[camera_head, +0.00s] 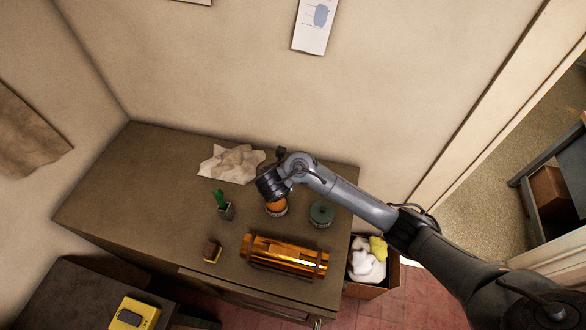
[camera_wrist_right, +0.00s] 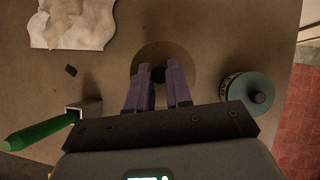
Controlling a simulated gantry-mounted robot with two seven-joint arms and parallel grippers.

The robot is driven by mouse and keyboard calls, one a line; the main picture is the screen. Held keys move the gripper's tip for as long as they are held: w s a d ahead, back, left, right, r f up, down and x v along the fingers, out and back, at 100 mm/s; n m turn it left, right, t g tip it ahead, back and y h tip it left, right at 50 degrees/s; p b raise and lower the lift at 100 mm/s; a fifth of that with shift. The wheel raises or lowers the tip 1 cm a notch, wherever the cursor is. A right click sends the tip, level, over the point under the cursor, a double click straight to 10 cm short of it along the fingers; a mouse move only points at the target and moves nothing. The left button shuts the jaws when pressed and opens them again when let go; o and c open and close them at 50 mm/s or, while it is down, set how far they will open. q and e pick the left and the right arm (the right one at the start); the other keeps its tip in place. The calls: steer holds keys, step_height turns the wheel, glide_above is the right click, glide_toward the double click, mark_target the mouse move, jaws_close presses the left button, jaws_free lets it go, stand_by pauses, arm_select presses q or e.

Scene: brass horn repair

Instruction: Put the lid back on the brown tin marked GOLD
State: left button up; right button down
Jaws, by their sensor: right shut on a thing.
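My right gripper (camera_head: 271,190) reaches down over the bench. In the right wrist view its fingers (camera_wrist_right: 158,88) are shut on the dark knob of a round brown lid (camera_wrist_right: 180,58). In the head view the lid shows orange-brown (camera_head: 276,206) under the gripper. A patterned band, seemingly the side of the brown tin (camera_head: 280,213), shows just below it. The lid and gripper hide the tin's top, so I cannot tell whether the lid rests on it. The word GOLD is not readable. My left gripper is not in view.
A teal lidded tin (camera_head: 321,213) stands close on the right. A green-handled tool in a small grey holder (camera_head: 226,212) stands left. Crumpled paper (camera_head: 231,163) lies behind. A brass cylinder (camera_head: 285,256) and a small brown-yellow block (camera_head: 212,252) lie in front. A rag box (camera_head: 370,290) stands beside the bench.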

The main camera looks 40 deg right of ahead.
steer(key=shift+s+a+r+n+p, duration=0.15)
steer(key=shift+s+a+n, duration=0.1)
steer(key=shift+a, duration=0.2)
steer(key=shift+s+a+r+n+p, duration=0.15)
steer(key=shift+s+a, duration=0.1)
steer(key=shift+a, duration=0.2)
step_height(320, 180, down, 4)
steer(key=b, duration=0.4)
steer(key=shift+f+b, duration=0.15)
steer(key=shift+b, duration=0.25)
steer(key=shift+f+b, duration=0.8)
steer(key=shift+f, duration=0.25)
steer(key=shift+p, duration=0.35)
steer(key=shift+f, duration=0.1)
stand_by(0.8)
stand_by(0.7)
